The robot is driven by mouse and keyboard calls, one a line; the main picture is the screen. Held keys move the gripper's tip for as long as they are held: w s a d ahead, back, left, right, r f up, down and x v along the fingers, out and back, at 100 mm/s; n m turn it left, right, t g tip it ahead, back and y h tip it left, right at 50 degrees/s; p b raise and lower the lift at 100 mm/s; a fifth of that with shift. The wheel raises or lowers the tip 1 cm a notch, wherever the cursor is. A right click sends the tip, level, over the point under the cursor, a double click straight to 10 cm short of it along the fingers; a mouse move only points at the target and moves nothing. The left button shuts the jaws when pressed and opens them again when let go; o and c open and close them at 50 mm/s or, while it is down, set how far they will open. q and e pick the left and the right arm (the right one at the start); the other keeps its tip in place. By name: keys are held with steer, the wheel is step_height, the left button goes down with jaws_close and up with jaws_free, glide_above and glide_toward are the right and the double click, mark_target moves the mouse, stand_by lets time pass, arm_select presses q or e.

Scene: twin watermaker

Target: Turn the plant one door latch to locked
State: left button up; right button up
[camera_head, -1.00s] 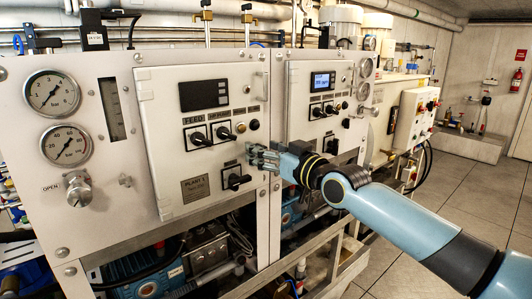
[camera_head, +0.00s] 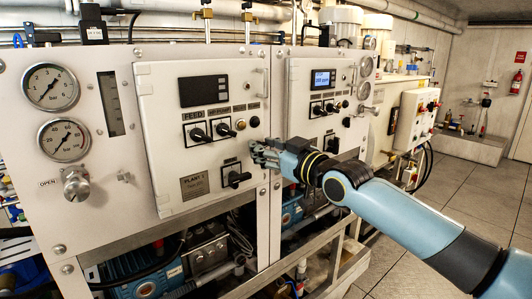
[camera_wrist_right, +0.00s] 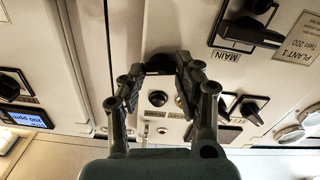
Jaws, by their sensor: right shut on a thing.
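The plant one door (camera_head: 165,120) is a pale grey panel with switches and a PLANT 1 plate, and looks shut. My right gripper (camera_head: 258,153) is at its right edge, beside the black MAIN switch (camera_head: 236,178) and apart from it. In the right wrist view the fingertips of my right gripper (camera_wrist_right: 164,72) are closed around a small dark part, seemingly the door latch (camera_wrist_right: 159,62). The fingers hide most of it, and I cannot tell how far it is turned. My left gripper is not in view.
The plant two door (camera_head: 310,75) with a lit display stands just right of my gripper. The FEED switch (camera_head: 198,136) and its neighbour sit above the MAIN switch. Pumps and pipes fill the frame below the panels. Open tiled floor (camera_head: 480,195) lies at the right.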

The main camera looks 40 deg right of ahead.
steer(key=shift+a+f+n+b, duration=0.1)
steer(key=shift+f+n+b, duration=0.05)
steer(key=shift+n+b, duration=3.15)
steer(key=shift+a+f+n+b, duration=0.15)
steer(key=shift+n+b, duration=1.85)
steer(key=shift+n, duration=2.5)
steer(key=shift+d+n, duration=0.1)
steer(key=shift+n, duration=0.2)
steer(key=o, duration=1.1)
steer(key=shift+o, duration=0.2)
steer(key=shift+s, duration=0.1)
steer(key=s, duration=0.7)
steer(key=shift+s+d, duration=0.15)
steer(key=shift+d, duration=0.15)
